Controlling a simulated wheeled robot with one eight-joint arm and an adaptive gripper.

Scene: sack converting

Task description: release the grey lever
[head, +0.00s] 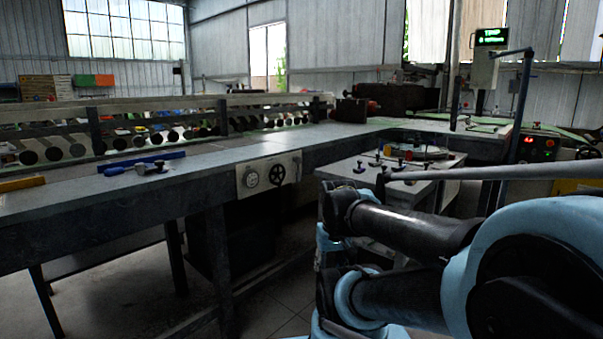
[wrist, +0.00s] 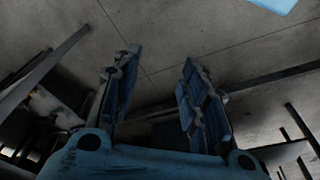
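A long grey bar (head: 490,173) with a dark knobbed end crosses the right side of the head view, above my arm. It may be the grey lever, but I cannot tell for sure. My gripper (wrist: 162,60) shows in the wrist view with its two blue-padded fingers spread apart and nothing between them. It faces bare concrete floor and touches nothing there. No lever can be made out in the wrist view. In the head view my arm is folded at the lower right, and the gripper's fingers cannot be made out.
A small table (head: 345,170) with several knobbed parts stands behind my arm. A red-lit control box (head: 538,148) stands at right. Floor (head: 275,300) is open at the lower middle.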

